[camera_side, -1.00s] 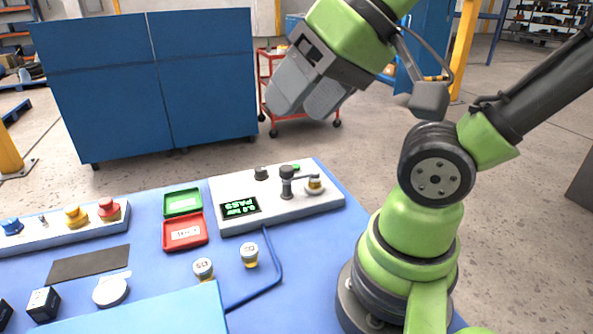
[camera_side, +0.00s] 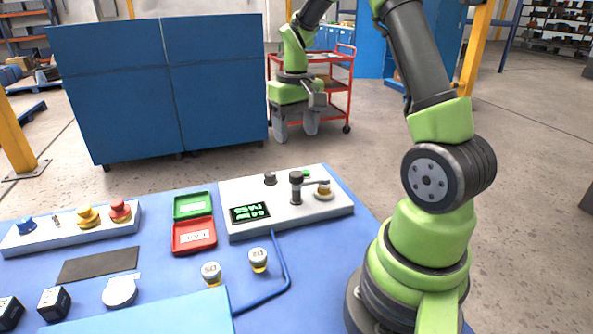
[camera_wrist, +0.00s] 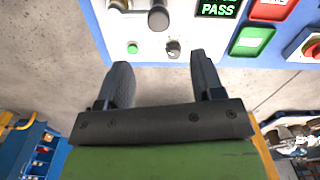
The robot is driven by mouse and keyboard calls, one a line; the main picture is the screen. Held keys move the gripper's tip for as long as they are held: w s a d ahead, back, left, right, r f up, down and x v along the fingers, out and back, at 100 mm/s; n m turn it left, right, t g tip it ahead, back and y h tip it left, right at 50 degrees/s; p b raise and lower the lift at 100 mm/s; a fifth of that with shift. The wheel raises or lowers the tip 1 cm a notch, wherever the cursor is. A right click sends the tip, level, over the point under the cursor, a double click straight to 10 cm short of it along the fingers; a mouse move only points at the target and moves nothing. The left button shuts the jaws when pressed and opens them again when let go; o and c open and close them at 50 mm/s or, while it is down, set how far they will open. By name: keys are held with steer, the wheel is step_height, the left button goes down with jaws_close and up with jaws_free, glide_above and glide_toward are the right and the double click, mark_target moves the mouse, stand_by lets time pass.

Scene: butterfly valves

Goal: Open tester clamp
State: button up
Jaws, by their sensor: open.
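The white tester (camera_side: 245,222) stands at the back of the blue table, its display (camera_side: 249,212) lit green. Its dark clamp post (camera_side: 296,188) stands beside a valve (camera_side: 323,190) with a yellowish body, and an arm seems to reach from the post towards the valve. Whether the clamp presses on the valve is too small to tell. My gripper (camera_side: 296,132) is open and empty, fingers down, beyond and above the tester's back edge. In the wrist view, the tester's green button (camera_wrist: 132,48) and small knob (camera_wrist: 173,48) show near the open fingers (camera_wrist: 160,70).
Green (camera_side: 193,206) and red (camera_side: 194,237) trays sit left of the tester. Two loose valves (camera_side: 258,260) (camera_side: 211,274) stand in front of it, near a blue cable (camera_side: 285,272). A button panel (camera_side: 70,228) lies at the left. A red cart (camera_side: 340,85) stands behind.

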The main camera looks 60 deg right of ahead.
mark_target(297, 173)
step_height(297, 173, down, 10)
steer(key=shift+d+f, duration=0.15)
stand_by(0.3)
jaws_close()
